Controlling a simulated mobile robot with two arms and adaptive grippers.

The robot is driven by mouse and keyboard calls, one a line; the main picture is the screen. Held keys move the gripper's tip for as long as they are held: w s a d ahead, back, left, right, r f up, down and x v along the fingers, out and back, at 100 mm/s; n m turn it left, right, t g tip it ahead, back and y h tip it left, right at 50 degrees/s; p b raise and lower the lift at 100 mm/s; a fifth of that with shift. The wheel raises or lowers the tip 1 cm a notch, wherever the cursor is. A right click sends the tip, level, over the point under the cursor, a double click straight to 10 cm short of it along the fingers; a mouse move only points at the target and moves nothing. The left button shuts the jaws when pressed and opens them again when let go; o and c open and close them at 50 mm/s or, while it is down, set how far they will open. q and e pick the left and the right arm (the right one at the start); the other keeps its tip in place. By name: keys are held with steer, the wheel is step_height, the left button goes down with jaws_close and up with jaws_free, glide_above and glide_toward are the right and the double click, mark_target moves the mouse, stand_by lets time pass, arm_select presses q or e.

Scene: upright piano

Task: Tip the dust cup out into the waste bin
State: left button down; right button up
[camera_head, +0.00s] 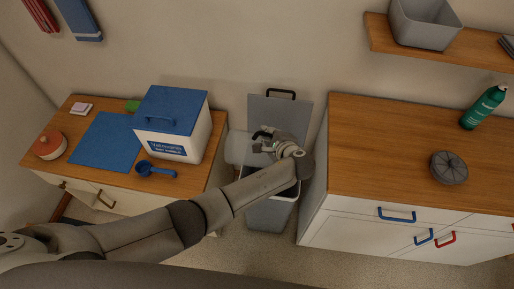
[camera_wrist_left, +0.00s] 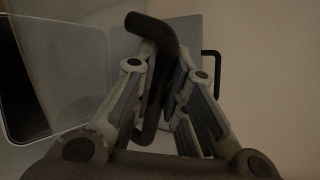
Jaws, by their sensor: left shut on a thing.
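The dust cup (camera_head: 238,149) is a clear, see-through cup with a dark handle, held above the bin's left part, beside the left cabinet. My left gripper (camera_head: 268,142) is shut on its handle; in the left wrist view the dark handle (camera_wrist_left: 152,80) runs between the fingers and the clear cup wall (camera_wrist_left: 75,75) is at left. I cannot tell how far the cup is tilted or what is in it. The grey waste bin (camera_head: 268,214) stands on the floor between two cabinets, its lid (camera_head: 297,110) raised against the wall. My arm hides part of its opening. My right gripper is not in view.
The left cabinet holds a white box with a blue lid (camera_head: 172,112), a blue scoop (camera_head: 155,169), a blue mat (camera_head: 103,141) and an orange-lidded pot (camera_head: 48,145). The right cabinet top (camera_head: 375,140) carries a green bottle (camera_head: 484,107) and a grey round thing (camera_head: 449,168).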

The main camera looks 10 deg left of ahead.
arm_select(q)
steer(key=shift+f+b, duration=0.45)
steer(key=shift+f, duration=0.15)
steer(key=shift+r+p, duration=0.65)
steer(key=shift+p, duration=0.1)
steer(key=shift+f+b, duration=0.55)
steer(key=shift+f, duration=0.15)
steer(key=shift+r, duration=0.1)
